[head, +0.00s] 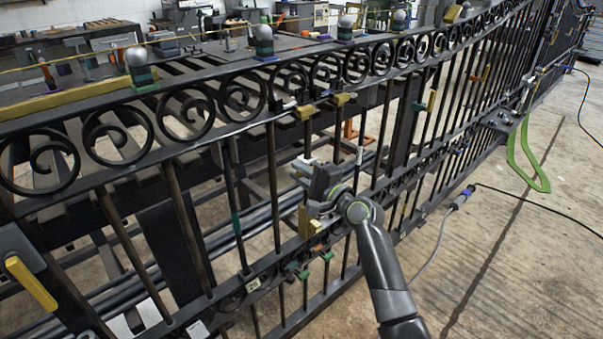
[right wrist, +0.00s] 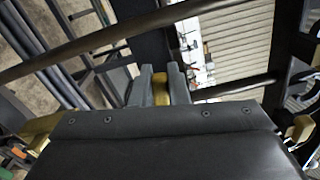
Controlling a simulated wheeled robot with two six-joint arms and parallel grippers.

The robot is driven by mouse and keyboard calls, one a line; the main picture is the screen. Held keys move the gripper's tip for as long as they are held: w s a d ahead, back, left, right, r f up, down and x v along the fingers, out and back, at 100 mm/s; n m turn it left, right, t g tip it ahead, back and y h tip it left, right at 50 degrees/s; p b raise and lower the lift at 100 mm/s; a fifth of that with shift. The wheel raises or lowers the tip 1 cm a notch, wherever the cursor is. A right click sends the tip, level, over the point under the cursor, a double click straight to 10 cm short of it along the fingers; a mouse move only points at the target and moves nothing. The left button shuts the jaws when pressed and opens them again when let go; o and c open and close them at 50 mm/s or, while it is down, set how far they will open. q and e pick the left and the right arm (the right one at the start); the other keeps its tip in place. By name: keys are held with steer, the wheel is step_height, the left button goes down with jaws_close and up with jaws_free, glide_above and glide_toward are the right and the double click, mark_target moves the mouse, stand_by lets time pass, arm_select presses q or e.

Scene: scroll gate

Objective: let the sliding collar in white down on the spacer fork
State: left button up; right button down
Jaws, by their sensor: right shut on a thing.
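My right gripper (head: 314,210) comes in from the lower right, in front of the gate bars. Its fingers are shut on a yellow tab (head: 307,224). In the right wrist view the yellow tab (right wrist: 160,90) shows between the two grey fingertips (right wrist: 160,84). A white piece (head: 302,165), which looks like part of a collar, shows just above and behind the gripper. I cannot tell whether the tab belongs to it. I cannot make out the spacer fork for certain; small green and red pieces (head: 303,272) sit low on the bars. My left gripper is out of view.
The black scroll gate (head: 200,112) runs across the view, with close upright bars. Other yellow tabs (head: 305,112) sit higher on the bars. A grey block with a yellow handle (head: 30,283) is at far left. Open concrete floor (head: 510,260) lies at the right, with a cable and green strap (head: 520,160).

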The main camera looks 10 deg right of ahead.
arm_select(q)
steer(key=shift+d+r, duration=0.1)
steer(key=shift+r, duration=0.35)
arm_select(e)
steer(key=shift+f+n, duration=0.15)
steer(key=shift+n, duration=0.15)
steer(key=c, duration=1.4)
jaws_free()
steer(key=shift+s+d, duration=0.1)
steer(key=shift+s, duration=0.05)
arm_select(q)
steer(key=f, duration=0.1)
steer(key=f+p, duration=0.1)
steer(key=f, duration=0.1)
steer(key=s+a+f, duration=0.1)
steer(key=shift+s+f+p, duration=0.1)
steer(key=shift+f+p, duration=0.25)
arm_select(e)
steer(key=v, duration=1.7)
